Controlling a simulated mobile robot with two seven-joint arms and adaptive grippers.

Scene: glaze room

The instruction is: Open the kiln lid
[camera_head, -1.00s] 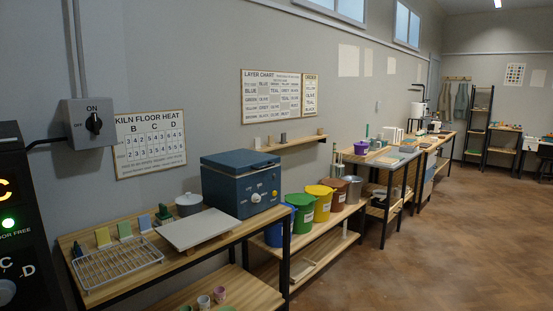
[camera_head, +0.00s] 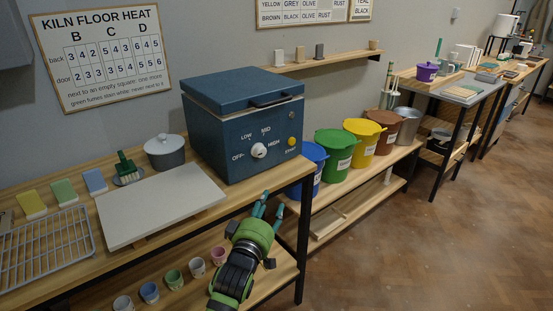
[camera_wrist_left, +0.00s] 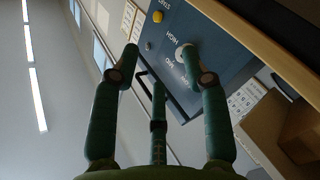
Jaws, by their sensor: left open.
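The blue kiln (camera_head: 245,125) stands on the wooden table with its lid (camera_head: 240,85) down. A dark bar handle (camera_head: 272,100) runs along the lid's front edge. A white dial (camera_head: 259,150) and a yellow button (camera_head: 291,142) are on the kiln's front. My left gripper (camera_head: 265,206) is open and empty, in front of and below the kiln, near the table's front edge. In the left wrist view its spread teal fingers (camera_wrist_left: 158,85) point toward the kiln front (camera_wrist_left: 200,35), and the handle (camera_wrist_left: 160,92) shows partly behind them. My right gripper is not in view.
A white slab (camera_head: 160,203), a lidded grey pot (camera_head: 164,152) and a wire rack (camera_head: 45,250) are on the table left of the kiln. Small cups (camera_head: 173,279) stand on the lower shelf. Colored buckets (camera_head: 333,150) stand to the right. Floor in front is clear.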

